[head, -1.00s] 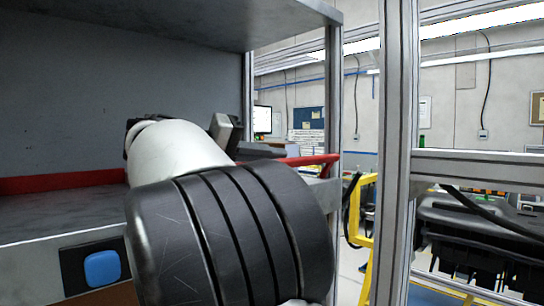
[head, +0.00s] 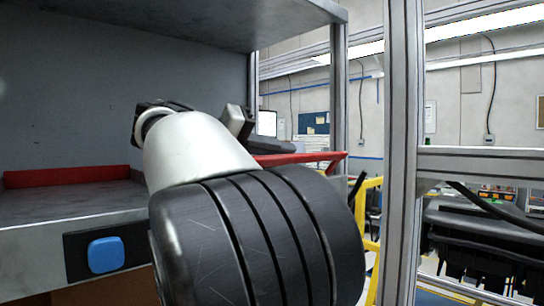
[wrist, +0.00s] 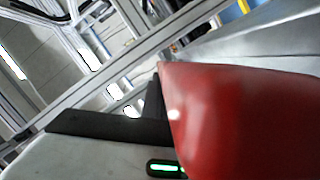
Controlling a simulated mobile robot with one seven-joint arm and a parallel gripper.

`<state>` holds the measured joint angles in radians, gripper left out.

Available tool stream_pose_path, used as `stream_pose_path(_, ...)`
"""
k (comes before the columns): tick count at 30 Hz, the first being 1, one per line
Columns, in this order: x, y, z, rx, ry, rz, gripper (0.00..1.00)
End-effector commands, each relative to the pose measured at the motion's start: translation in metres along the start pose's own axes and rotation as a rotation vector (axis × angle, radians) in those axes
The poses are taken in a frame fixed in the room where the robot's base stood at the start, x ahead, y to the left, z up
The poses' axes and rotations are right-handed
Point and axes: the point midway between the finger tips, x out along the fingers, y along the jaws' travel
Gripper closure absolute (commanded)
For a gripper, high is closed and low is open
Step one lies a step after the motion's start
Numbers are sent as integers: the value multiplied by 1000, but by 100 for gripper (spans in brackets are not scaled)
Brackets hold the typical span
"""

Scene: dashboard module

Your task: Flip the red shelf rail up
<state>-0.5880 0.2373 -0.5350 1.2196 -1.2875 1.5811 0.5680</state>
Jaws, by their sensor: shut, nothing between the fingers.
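The red shelf rail (head: 310,158) shows in the head view to the right of my arm, roughly level at the shelf's open right side. Part of it is hidden behind my arm. In the wrist view a large red surface (wrist: 245,120), which looks like the rail, fills the right half, very close to the camera. My gripper (wrist: 150,100) shows there as dark fingers beside the red surface, partly covered by it. It is shut with nothing held. In the head view my gripper (head: 272,145) is a dark shape just above the rail; I cannot tell whether they touch.
The grey shelf (head: 75,205) has a red strip (head: 65,177) along its back left and a blue button (head: 106,255) on its front. A metal post (head: 402,150) stands right of my arm. A yellow frame (head: 371,210) is behind it.

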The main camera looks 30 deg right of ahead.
Motion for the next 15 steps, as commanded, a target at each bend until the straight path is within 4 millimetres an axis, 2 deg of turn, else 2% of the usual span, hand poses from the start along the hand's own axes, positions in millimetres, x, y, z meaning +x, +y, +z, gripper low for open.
stream_pose_path(1, 2, -3, 7, 27, -3, -7, 100)
stream_pose_path(15, 10, 5, 36, 435, -4, -108, 100)
